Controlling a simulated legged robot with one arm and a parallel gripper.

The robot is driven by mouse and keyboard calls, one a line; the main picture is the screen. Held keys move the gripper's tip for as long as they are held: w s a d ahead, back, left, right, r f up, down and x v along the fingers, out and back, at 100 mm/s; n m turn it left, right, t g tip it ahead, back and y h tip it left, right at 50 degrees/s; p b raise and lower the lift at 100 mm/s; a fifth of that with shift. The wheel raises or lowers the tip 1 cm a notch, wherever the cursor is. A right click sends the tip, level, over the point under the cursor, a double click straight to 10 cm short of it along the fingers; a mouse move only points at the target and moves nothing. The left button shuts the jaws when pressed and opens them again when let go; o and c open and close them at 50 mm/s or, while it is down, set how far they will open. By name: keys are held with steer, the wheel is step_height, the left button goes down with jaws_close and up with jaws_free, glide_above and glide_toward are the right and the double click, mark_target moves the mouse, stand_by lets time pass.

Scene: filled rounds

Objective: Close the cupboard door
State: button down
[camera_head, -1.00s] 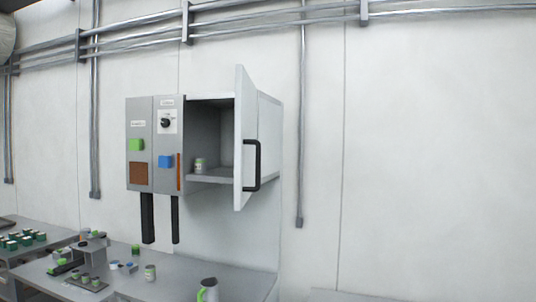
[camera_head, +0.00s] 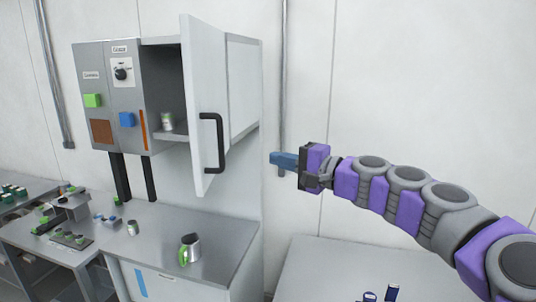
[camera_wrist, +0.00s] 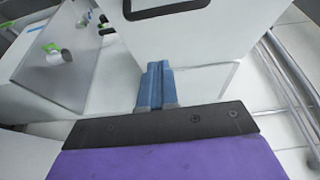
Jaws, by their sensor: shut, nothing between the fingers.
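The cupboard door (camera_head: 203,105) is a light grey panel with a black bar handle (camera_head: 213,142). It stands swung open, hinged on the right side of the cupboard opening, with the shelf (camera_head: 172,134) inside exposed. My gripper (camera_head: 272,159) has blue fingers and is shut and empty. In the head view it is to the right of the door and handle, apart from both. In the wrist view the shut fingers (camera_wrist: 155,84) point toward a light panel that bears a dark handle (camera_wrist: 165,8), likely the door.
A can (camera_head: 167,122) stands inside the cupboard. The counter (camera_head: 165,240) below holds a green-and-grey mug (camera_head: 190,248) and several small items. A lower table (camera_head: 325,270) at right has small dark blue objects on it. A vertical pipe (camera_head: 284,80) runs behind my gripper.

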steer(key=s+a+p+x, duration=0.1)
steer(key=x, duration=0.9)
steer(key=shift+s+a+f, duration=0.15)
steer(key=shift+s+a, duration=0.05)
steer(key=shift+a, duration=0.3)
steer(key=shift+a, duration=0.1)
